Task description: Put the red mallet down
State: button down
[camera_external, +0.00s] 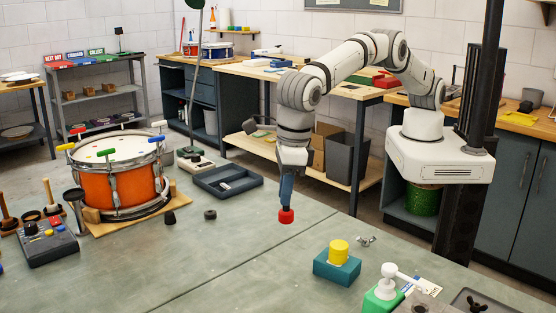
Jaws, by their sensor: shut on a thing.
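The red mallet head (286,215) shows at the tip of my gripper (286,200), just above the green-grey bench top (215,250). My gripper points down and is shut on the mallet. The mallet's handle is hidden or too small to make out. I cannot tell whether the head touches the bench. An orange drum (118,188) stands on a wooden base to the left, with coloured clamps around its rim.
A teal block with a yellow cylinder (338,252) and a green-based white device (385,290) stand to the front right. A dark tray (228,182) lies behind left. A small black ring (210,214) lies left of the mallet. The bench's front middle is clear.

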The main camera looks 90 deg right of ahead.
jog(key=shift+n, duration=0.5)
jog(key=shift+w+a+f+b, duration=0.2)
jog(key=shift+w+a+f, duration=0.3)
jog(key=shift+f, duration=1.4)
jog(key=shift+w+a+f+b, duration=0.25)
jog(key=shift+w+a+f, duration=0.25)
jog(key=shift+f, duration=1.4)
jog(key=shift+w+a+f+b, duration=0.2)
jog(key=shift+w+a+f, duration=0.3)
jog(key=shift+f, duration=1.4)
jog(key=shift+s+a, duration=0.1)
jog(key=shift+f, duration=0.2)
jog(key=c, duration=1.4)
grip_release()
jog(key=shift+o, duration=0.2)
jog(key=shift+r, duration=0.1)
